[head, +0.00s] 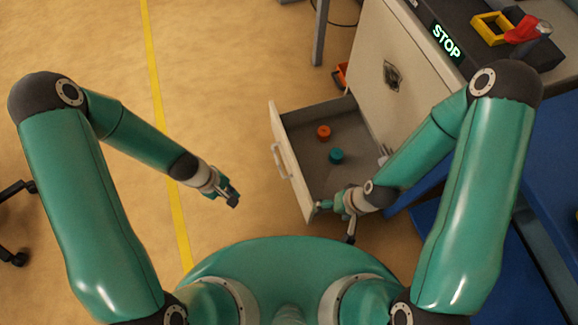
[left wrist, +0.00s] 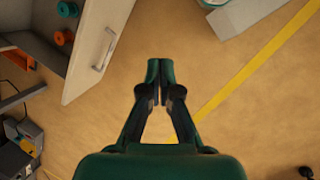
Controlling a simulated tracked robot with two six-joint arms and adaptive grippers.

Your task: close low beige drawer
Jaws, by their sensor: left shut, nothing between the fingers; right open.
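The low beige drawer (head: 288,160) stands pulled out of the beige cabinet (head: 372,55). Its front panel has a pale handle (head: 279,160). Inside lie an orange round piece (head: 323,132) and a teal round piece (head: 336,156). In the left wrist view the drawer front (left wrist: 98,45) is at the upper left. My left gripper (head: 234,200) is shut and empty, left of the drawer front and apart from it. My right gripper (head: 335,222) is open at the drawer's near corner; whether it touches the drawer is unclear.
A dark top with a lit STOP sign (head: 446,42), a yellow frame (head: 490,28) and a red object (head: 522,30) is on the cabinet. A blue structure stands at the right. The floor left of the drawer is clear, with a yellow line (head: 160,110).

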